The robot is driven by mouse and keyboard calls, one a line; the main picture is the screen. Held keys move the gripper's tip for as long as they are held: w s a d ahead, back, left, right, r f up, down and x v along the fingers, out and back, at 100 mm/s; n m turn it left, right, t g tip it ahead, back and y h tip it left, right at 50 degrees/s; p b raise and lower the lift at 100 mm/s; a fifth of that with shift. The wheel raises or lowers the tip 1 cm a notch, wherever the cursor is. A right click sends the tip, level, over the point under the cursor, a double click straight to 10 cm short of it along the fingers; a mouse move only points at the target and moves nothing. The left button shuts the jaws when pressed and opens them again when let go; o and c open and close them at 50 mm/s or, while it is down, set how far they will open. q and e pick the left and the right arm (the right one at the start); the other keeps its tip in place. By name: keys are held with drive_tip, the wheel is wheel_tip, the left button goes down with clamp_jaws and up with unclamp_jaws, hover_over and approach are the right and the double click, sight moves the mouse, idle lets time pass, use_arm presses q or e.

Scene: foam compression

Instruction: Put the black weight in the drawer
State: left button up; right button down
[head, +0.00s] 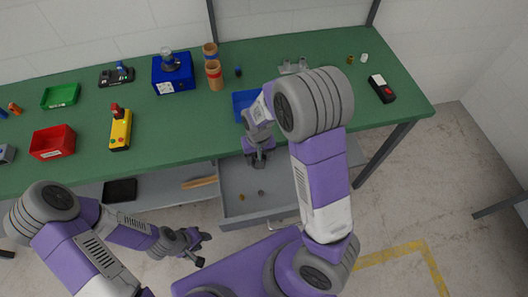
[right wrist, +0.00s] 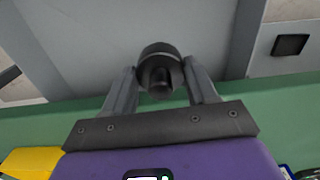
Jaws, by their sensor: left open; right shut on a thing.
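The black weight (right wrist: 160,60), a dark round piece with a knob, is between the fingers of my right gripper (right wrist: 163,82) in the right wrist view. In the head view my right gripper (head: 259,162) points down over the back part of the open grey drawer (head: 235,212), just past the bench's front edge. The weight cannot be made out clearly there. Two small dark items (head: 262,192) lie on the drawer floor. My left gripper (head: 199,250) is open and empty, in front of the bench and left of the drawer.
The green bench (head: 200,120) carries a red bin (head: 53,142), a yellow device (head: 120,131), a blue box (head: 173,74) and a blue tray (head: 243,101). A lower shelf (head: 160,190) holds a black tray (head: 120,190). Most of the drawer's front is clear.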

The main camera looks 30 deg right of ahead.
drive_tip(key=d+m, duration=0.1)
drive_tip(key=d+m+p, duration=0.1)
drive_tip(key=shift+s+d+r+m, duration=0.1)
drive_tip(key=shift+s+r+m, duration=0.1)
drive_tip(key=shift+m, duration=0.2)
drive_tip(key=s+d+m+p, duration=0.3)
drive_tip(key=d+m, duration=0.2)
drive_tip(key=m, duration=0.1)
drive_tip(key=b, duration=0.2)
hover_over(281, 175)
drive_tip(key=shift+m, duration=0.4)
wheel_tip(281, 175, down, 7)
drive_tip(key=shift+r, duration=0.1)
drive_tip(key=shift+f, duration=2.05)
use_arm(q)
wheel_tip(281, 175, up, 3)
drive_tip(key=shift+f, duration=0.1)
use_arm(e)
drive_tip(key=shift+a+b, duration=0.1)
drive_tip(key=shift+b, duration=0.2)
drive_tip(key=shift+c, duration=1.6)
unclamp_jaws()
drive_tip(key=shift+f, duration=0.1)
use_arm(q)
drive_tip(key=shift+f, duration=0.1)
